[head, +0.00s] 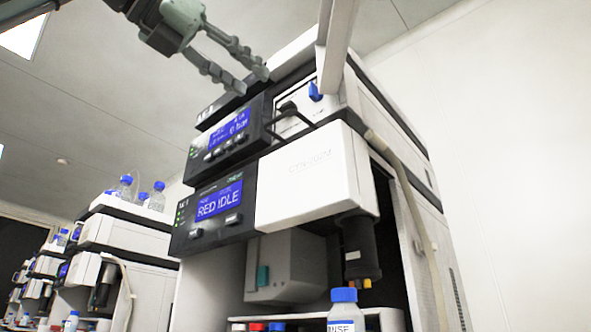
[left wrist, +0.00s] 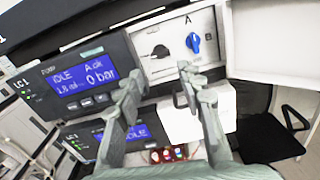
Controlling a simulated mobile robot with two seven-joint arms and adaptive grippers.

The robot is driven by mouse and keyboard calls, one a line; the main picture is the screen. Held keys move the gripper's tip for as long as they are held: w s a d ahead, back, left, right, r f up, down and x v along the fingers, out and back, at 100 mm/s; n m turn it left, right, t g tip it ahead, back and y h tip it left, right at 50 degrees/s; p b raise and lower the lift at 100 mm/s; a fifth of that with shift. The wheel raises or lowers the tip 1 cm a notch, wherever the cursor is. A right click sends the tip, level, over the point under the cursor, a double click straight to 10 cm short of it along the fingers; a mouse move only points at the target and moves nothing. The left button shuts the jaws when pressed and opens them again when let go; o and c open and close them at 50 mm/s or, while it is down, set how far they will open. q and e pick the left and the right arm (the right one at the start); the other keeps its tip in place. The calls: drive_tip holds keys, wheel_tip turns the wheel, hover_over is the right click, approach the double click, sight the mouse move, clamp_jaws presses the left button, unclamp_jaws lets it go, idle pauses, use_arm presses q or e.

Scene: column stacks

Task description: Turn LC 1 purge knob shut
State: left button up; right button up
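The LC 1 pump module has a dark display (left wrist: 82,80) reading IDLE and 0 bar. I cannot tell from labels which is the purge knob. In the head view the black knob (head: 288,107) and the blue knob (head: 315,92) sit high on the stack. My left gripper (head: 252,81) is open and empty, up and left of the knobs. Its spread fingers (left wrist: 160,80) show below them in the wrist view. My right gripper is out of view.
A white module (head: 315,180) juts out below the pump. A dark cable (head: 300,118) hangs by the panel. A blue-capped bottle (head: 344,312) stands lower down. Another stack (head: 130,235) stands left. A black chair (left wrist: 275,135) is at right in the wrist view.

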sight(289, 105)
use_arm(q)
drive_tip(key=p+x, duration=0.1)
drive_tip(key=x, duration=0.5)
drive_tip(key=shift+w+d+r, duration=0.1)
drive_tip(key=shift+w+d, duration=0.05)
drive_tip(key=shift+d, duration=0.1)
drive_tip(key=shift+w+d, duration=0.35)
clamp_jaws()
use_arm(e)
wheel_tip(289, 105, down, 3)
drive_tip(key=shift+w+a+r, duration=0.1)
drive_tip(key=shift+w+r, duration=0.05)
